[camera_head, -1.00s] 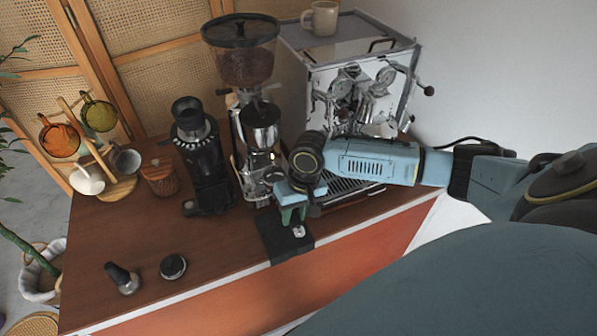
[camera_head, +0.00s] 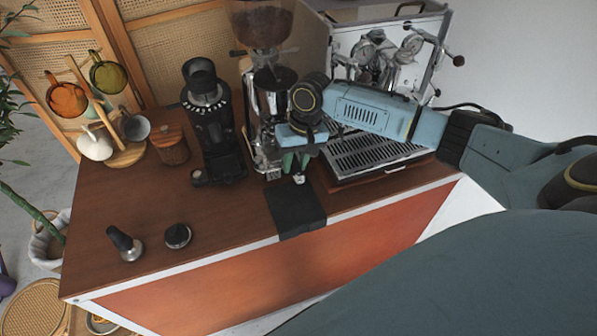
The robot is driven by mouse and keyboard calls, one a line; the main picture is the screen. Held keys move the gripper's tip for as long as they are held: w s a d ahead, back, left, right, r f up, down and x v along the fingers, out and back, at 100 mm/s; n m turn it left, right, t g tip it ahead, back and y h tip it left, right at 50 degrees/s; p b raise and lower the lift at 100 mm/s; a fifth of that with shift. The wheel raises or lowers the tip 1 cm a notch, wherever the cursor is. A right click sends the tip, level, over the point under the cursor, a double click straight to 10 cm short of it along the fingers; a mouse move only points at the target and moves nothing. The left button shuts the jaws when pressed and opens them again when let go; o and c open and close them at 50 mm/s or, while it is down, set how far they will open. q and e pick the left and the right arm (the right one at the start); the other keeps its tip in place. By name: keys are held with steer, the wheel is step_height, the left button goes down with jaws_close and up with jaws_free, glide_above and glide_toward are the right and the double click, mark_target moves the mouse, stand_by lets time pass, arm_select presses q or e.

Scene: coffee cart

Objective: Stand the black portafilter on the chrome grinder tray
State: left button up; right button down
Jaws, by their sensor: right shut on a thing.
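My right gripper (camera_head: 295,157) comes in from the right and is shut on the portafilter. Only a small chrome part of the portafilter (camera_head: 299,178) shows below the green fingers; the rest is hidden by the gripper and wrist. The chrome grinder (camera_head: 270,85) with its bean hopper stands just behind and left of my gripper. Its tray (camera_head: 271,176) is at the grinder's foot, partly covered by my gripper. The held portafilter appears beside the tray's right front; I cannot tell whether they touch. My left gripper is out of view.
A black grinder (camera_head: 212,130) stands to the left. The espresso machine (camera_head: 385,55) and its drip grate (camera_head: 370,152) are at right. A black mat (camera_head: 297,212) lies in front. A tamper (camera_head: 124,243) and a round puck tool (camera_head: 177,236) lie front left. A cup rack (camera_head: 128,155) stands at far left.

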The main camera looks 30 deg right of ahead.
steer(key=shift+w+b, duration=0.3)
steer(key=shift+w, duration=0.15)
steer(key=shift+s+f, duration=0.1)
steer(key=shift+f, duration=0.25)
steer(key=shift+f+p, duration=0.3)
steer(key=shift+f, duration=0.8)
steer(key=shift+s+p, duration=0.1)
steer(key=shift+p, duration=0.55)
steer(key=shift+s+f, duration=0.3)
steer(key=shift+f, duration=0.3)
steer(key=c, duration=1.3)
jaws_free()
steer(key=shift+o, duration=1.3)
steer(key=shift+w, duration=0.2)
